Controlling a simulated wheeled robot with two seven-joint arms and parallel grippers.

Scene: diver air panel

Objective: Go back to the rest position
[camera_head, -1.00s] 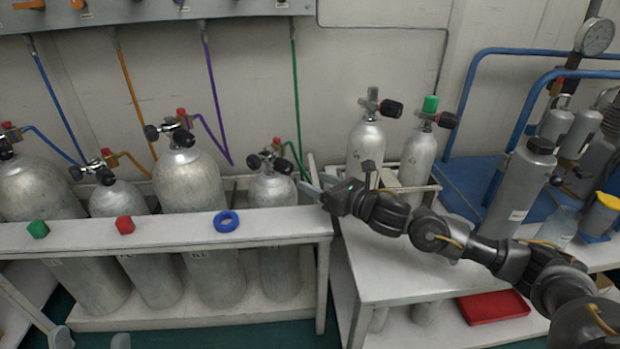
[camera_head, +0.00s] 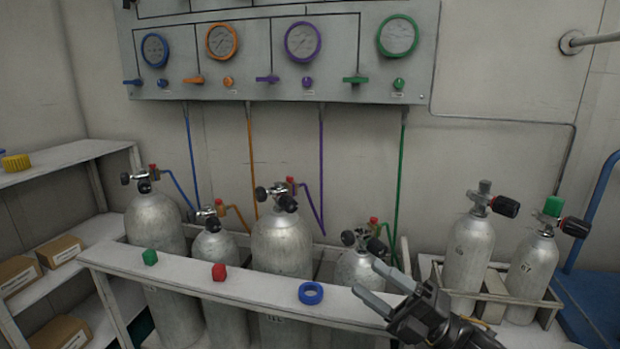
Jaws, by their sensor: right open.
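My right gripper (camera_head: 381,288) is at the lower right in the head view. Its two grey fingers are apart with nothing between them. They point left over the right end of the white rack rail (camera_head: 180,267), in front of the rightmost racked cylinder (camera_head: 350,270). My left gripper is out of view.
Two more cylinders (camera_head: 468,250) stand at right. A gauge panel (camera_head: 270,55) hangs above. Shelves with boxes (camera_head: 58,250) are at left.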

